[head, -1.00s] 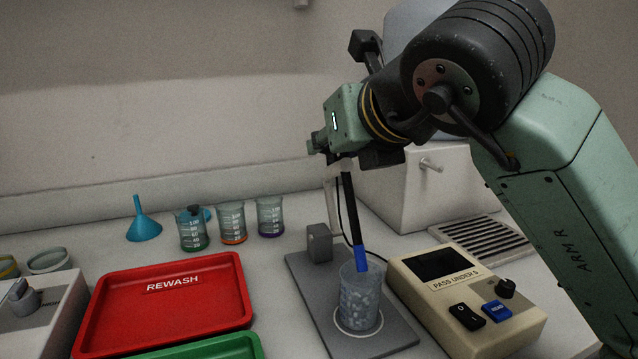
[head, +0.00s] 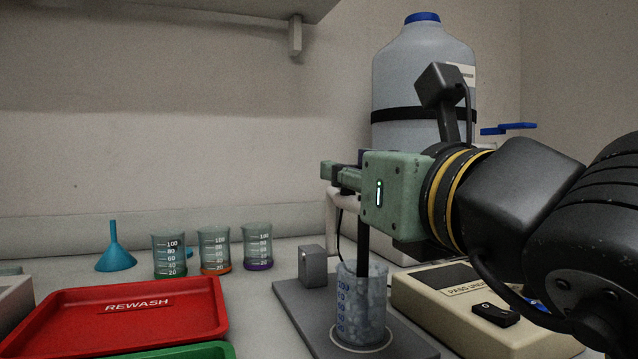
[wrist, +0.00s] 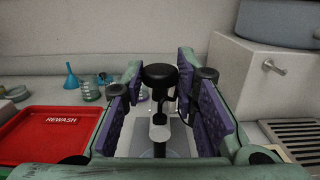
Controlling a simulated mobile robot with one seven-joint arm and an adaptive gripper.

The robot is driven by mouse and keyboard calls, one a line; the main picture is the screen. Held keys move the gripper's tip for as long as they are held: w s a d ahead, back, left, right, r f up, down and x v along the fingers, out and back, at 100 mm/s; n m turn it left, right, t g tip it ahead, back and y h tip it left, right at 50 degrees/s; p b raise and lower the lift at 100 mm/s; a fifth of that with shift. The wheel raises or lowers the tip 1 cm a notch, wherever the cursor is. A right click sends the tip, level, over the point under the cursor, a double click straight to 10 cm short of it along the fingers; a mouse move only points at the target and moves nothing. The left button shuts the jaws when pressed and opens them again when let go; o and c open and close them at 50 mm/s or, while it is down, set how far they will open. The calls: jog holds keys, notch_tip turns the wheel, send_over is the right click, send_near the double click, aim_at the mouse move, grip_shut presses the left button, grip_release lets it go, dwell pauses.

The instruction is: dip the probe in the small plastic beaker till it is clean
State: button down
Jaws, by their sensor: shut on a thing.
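My gripper (head: 343,178) is shut on the black probe (head: 363,236) and holds it upright above the small plastic beaker (head: 350,322). The beaker is frosted, with blue marks, and stands on a grey plate (head: 300,305). The probe's lower end is inside the beaker; its blue tip is hidden behind the frosted wall. In the wrist view, the purple-padded fingers (wrist: 163,110) stand either side of the probe's black top (wrist: 159,76), and the beaker is mostly hidden below.
A cream meter (head: 455,300) labelled "PASS UNDER" stands close right of the plate. A red REWASH tray (head: 50,325) lies left, before three marked beakers (head: 215,250) and a blue funnel (head: 115,260). A large bottle (head: 415,75) stands behind my arm.

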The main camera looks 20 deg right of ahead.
jog(key=shift+f, duration=0.1)
jog(key=c, duration=1.3)
grip_release()
notch_tip(320, 180, up, 10)
jog(key=shift+r, duration=0.1)
jog(key=shift+s, duration=0.1)
